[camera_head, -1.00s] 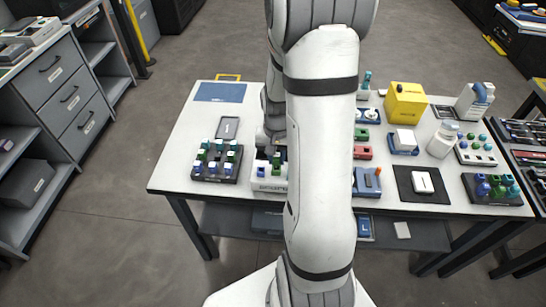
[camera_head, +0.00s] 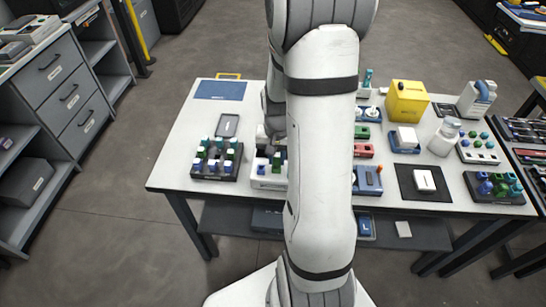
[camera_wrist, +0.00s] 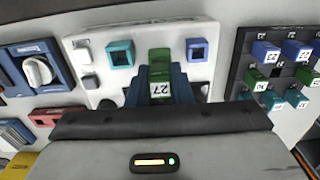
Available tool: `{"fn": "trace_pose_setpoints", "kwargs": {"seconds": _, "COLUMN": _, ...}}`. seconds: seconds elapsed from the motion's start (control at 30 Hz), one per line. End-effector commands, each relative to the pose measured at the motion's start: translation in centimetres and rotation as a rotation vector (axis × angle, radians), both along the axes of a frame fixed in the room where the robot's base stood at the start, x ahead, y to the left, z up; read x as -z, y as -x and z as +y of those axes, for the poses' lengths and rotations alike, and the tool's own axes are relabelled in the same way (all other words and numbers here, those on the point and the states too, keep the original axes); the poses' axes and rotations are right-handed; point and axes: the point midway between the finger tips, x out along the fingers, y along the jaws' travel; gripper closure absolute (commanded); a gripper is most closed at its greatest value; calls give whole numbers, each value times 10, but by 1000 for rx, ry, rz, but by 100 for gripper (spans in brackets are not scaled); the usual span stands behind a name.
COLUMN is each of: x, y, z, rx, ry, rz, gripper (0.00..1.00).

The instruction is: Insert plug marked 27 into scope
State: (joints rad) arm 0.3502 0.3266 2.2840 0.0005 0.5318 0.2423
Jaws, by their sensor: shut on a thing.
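The green plug marked 27 (camera_wrist: 160,73) is held between the blue fingers of my gripper (camera_wrist: 160,90) in the wrist view. Its far end is over the white panel (camera_wrist: 100,75), in line with a teal socket (camera_wrist: 120,52) and a blue socket (camera_wrist: 197,49). I cannot tell whether it is inside a port. The panel's name does not show here, so I cannot confirm that it is the scope. In the head view, the white unit (camera_head: 268,182) is partly behind my arm, and my gripper is mostly hidden.
A dark rack of numbered blue, green and teal plugs (camera_wrist: 268,77) stands close to the right of the panel; it also shows in the head view (camera_head: 215,172). A blue device with a white knob (camera_wrist: 38,70) and a red unit (camera_wrist: 58,116) are on the left.

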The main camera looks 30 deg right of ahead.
Motion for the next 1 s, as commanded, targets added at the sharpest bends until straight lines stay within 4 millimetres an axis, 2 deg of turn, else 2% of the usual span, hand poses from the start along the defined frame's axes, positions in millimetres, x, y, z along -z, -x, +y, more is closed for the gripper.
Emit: {"fn": "trace_pose_setpoints", "kwargs": {"seconds": 1.0, "x": 12, "y": 0, "z": -1, "rx": 2, "ry": 0, "rz": 0, "gripper": 97}}
